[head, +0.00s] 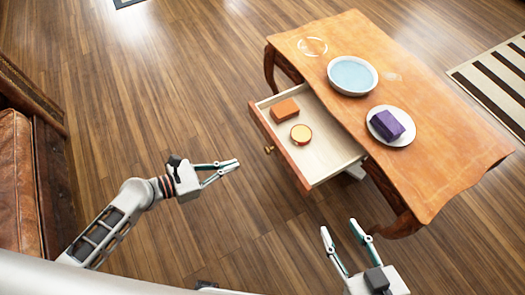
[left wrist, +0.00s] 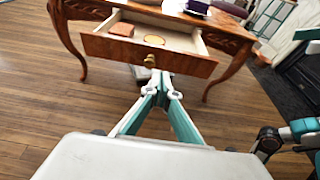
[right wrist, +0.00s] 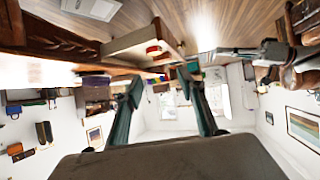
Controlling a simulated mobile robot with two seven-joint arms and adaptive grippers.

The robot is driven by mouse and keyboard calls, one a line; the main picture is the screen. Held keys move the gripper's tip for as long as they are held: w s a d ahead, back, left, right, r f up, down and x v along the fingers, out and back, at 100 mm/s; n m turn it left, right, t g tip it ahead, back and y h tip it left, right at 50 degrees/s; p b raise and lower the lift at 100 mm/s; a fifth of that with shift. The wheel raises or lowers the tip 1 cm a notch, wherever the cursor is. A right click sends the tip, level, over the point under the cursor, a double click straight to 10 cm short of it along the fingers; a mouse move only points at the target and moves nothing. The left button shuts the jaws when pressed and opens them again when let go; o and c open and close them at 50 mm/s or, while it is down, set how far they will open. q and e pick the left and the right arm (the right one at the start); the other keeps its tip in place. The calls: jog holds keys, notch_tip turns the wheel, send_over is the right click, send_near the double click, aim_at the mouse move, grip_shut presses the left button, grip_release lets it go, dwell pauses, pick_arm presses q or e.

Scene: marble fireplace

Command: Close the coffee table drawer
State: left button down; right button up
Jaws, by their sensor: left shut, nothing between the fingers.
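The wooden coffee table (head: 440,150) stands at the right in the head view. Its drawer (head: 283,157) is pulled out toward the left and holds an orange-brown block (head: 285,110) and a round, yellow-topped item (head: 301,134). The small brass knob (head: 268,149) is on the drawer front. My left gripper (head: 238,163) is shut and empty, just left of the drawer front. In the left wrist view the drawer front (left wrist: 185,66) and knob (left wrist: 150,60) are ahead of the fingertips. My right gripper (head: 339,227) is open and empty, below the drawer's near corner.
On the tabletop are a blue-filled bowl (head: 352,75), a white plate (head: 381,138) with a purple block (head: 386,125), and faint clear glass items. A brown leather seat (head: 18,185) is at the left. The wood floor between it and the drawer is clear. A striped rug (head: 490,85) lies beyond the table.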

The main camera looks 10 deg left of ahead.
pick_arm(q)
jog(key=b, duration=0.1)
send_near(278, 148)
jog(key=f, duration=0.2)
jog(key=w+d, duration=0.1)
jog(key=d, duration=0.1)
jog(key=w+d, duration=0.1)
jog(key=shift+w+d+f+b, duration=0.15)
jog(key=shift+w+d+b, duration=0.1)
jog(key=shift+d+b, duration=0.15)
jog(key=shift+w+d, duration=0.5)
jog(key=shift+d, duration=0.1)
pick_arm(e)
jog(key=shift+w+a+r+m, duration=0.3)
jog(key=shift+w+a+r, duration=0.1)
jog(key=shift+a+r, duration=0.35)
